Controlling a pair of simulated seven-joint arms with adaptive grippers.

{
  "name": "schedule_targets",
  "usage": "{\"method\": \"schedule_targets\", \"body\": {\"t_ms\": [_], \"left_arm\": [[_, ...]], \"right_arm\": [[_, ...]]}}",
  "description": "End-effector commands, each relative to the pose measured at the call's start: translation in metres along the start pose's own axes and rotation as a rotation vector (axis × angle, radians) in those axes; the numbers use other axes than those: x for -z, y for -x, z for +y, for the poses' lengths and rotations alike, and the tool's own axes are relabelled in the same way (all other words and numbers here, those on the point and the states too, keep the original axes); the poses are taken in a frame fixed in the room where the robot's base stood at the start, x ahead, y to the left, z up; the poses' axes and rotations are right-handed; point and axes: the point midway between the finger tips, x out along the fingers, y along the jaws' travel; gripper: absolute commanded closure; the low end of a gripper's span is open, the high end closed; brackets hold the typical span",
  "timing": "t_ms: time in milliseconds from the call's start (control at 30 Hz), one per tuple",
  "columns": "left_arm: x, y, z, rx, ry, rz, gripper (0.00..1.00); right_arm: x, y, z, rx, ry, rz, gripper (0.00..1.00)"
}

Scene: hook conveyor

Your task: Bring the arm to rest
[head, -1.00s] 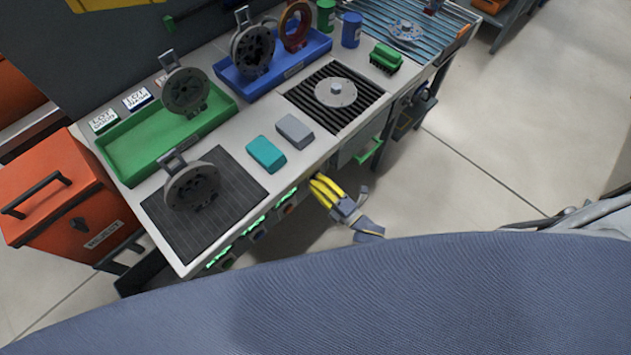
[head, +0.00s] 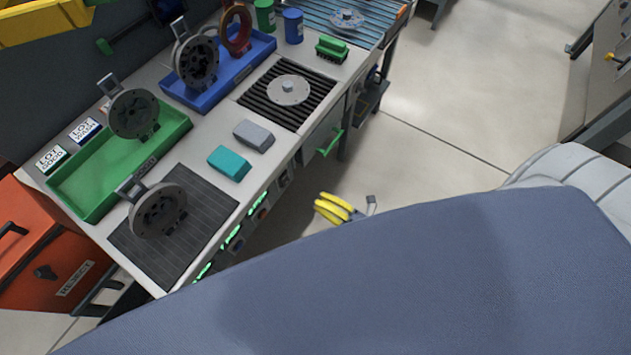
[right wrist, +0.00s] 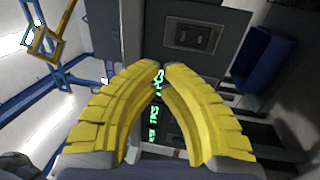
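My right gripper (head: 332,207) shows two yellow fingers in the head view, beyond the bench's front edge and above the floor. In the right wrist view the fingertips (right wrist: 164,68) come together with nothing held between them. A large blue-grey part of my own body covers the lower head view and hides most of the right arm. My left gripper is in neither current view.
The bench holds a dark mat (head: 205,208) with a grey disc (head: 160,210), a green tray (head: 90,205), a blue tray (head: 235,72), a black grate (head: 318,78), and teal (head: 229,162) and grey blocks (head: 254,136). Open floor (head: 450,100) lies right.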

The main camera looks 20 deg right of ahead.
Motion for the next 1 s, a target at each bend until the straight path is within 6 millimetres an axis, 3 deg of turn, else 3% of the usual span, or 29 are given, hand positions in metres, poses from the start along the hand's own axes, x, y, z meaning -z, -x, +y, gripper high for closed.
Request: {"method": "schedule_targets", "body": {"t_ms": [533,667,767,1000], "left_arm": [[0.000,0.000,0.000,0.000,0.000,0.000,0.41],[0.000,0.000,0.000,0.000,0.000,0.000,0.41],[0.000,0.000,0.000,0.000,0.000,0.000,0.41],[0.000,0.000,0.000,0.000,0.000,0.000,0.41]], "right_arm": [[0.000,0.001,0.000,0.001,-0.022,0.000,1.00],[-0.005,0.002,-0.012,0.051,-0.119,-0.026,1.00],[-0.018,0.018,-0.053,0.169,-0.275,-0.113,1.00],[-0.034,0.102,-0.182,0.483,-0.689,-0.457,1.00]]}}
